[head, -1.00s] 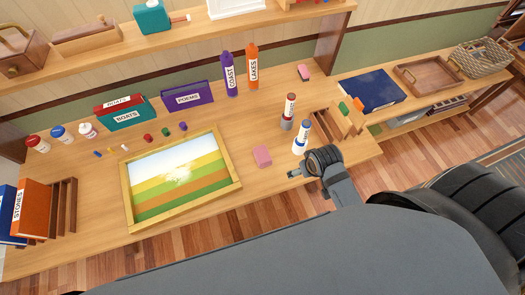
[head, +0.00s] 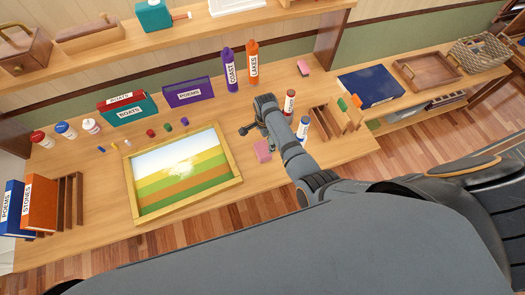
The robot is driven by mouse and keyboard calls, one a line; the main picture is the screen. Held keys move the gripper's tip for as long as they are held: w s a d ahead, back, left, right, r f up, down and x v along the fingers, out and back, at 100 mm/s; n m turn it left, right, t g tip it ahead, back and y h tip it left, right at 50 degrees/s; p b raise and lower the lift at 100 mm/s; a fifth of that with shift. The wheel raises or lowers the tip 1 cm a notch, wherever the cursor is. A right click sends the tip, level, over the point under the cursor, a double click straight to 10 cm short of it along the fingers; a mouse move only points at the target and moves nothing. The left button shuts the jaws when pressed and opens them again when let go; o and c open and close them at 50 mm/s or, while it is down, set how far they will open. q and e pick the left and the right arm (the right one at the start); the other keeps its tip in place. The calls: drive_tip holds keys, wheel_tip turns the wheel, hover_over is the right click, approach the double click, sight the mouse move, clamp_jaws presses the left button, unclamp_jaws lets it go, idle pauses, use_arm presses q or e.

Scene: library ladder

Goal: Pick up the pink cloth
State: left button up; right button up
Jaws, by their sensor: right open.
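The pink cloth (head: 262,150), a small folded block, lies on the wooden desk (head: 90,225) just right of the framed picture. My right gripper (head: 245,130) is open and empty, its fingers pointing left. In the picture it shows just above and left of the cloth, beyond it on the desk. It appears apart from the cloth, though its height above the desk is hard to tell. My right forearm passes close along the cloth's right side and may cover its edge. My left gripper is not in view.
The framed picture (head: 235,181) lies left of the cloth. Brown-capped (head: 289,103) and blue-capped (head: 302,128) bottles stand right of my forearm, near a wooden rack (head: 322,118). Purple (head: 229,70) and orange (head: 252,66) bottles and a pink-and-dark block (head: 303,67) are behind.

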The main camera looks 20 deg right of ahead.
sight(263, 150)
drive_tip(key=shift+w+a+f+m, duration=0.1)
drive_tip(key=shift+w+a+m, duration=0.1)
drive_tip(key=shift+a+m, duration=0.2)
wheel_tip(263, 150, down, 5)
drive_tip(key=b, duration=0.5)
drive_tip(key=shift+s+d+f+b, duration=0.1)
drive_tip(key=shift+f+b, duration=0.05)
drive_tip(key=shift+b, duration=0.2)
wheel_tip(263, 150, down, 6)
drive_tip(key=b, duration=0.6)
drive_tip(key=shift+r+b, duration=0.25)
drive_tip(key=shift+b, duration=0.05)
drive_tip(key=shift+r, duration=0.2)
drive_tip(key=c, duration=0.9)
